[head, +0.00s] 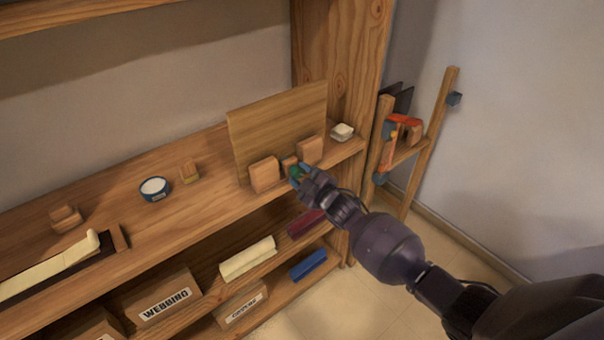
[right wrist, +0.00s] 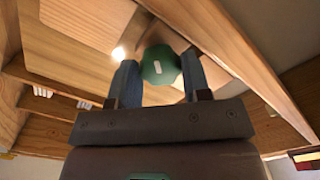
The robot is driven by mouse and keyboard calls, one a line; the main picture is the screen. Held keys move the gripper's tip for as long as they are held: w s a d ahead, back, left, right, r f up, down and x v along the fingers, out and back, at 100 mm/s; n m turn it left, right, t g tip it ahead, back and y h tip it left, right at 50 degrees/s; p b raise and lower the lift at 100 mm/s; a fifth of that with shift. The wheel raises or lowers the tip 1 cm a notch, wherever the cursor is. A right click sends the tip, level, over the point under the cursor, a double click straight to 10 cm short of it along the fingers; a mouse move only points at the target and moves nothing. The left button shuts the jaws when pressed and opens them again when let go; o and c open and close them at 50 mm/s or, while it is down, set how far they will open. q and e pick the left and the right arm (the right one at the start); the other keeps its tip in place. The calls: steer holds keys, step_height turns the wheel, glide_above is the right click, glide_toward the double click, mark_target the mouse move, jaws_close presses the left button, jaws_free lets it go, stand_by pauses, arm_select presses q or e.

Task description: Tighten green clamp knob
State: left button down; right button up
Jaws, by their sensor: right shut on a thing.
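The green clamp knob (right wrist: 160,66) sits between the two fingers of my right gripper (right wrist: 158,80) in the right wrist view, with a pale mark on its face. In the head view the knob (head: 296,171) is a small green spot, partly covered by my right gripper (head: 300,175). The gripper is shut on it at the front of the shelf. Wooden blocks (head: 264,174) stand on both sides of the knob, before an upright wooden board (head: 277,125). The clamp's body is mostly hidden. My left gripper is not in view.
A pale stack (head: 342,132) sits right of the board. Lower shelves hold labelled boxes (head: 169,297) and rolls (head: 247,259). A wooden rack (head: 446,110) stands at the right.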

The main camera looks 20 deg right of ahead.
steer(key=shift+m, duration=0.6)
steer(key=o, duration=0.9)
steer(key=shift+o, duration=0.2)
steer(key=p+v, duration=0.1)
steer(key=v, duration=0.9)
steer(key=shift+s, duration=0.4)
steer(key=shift+d, duration=0.15)
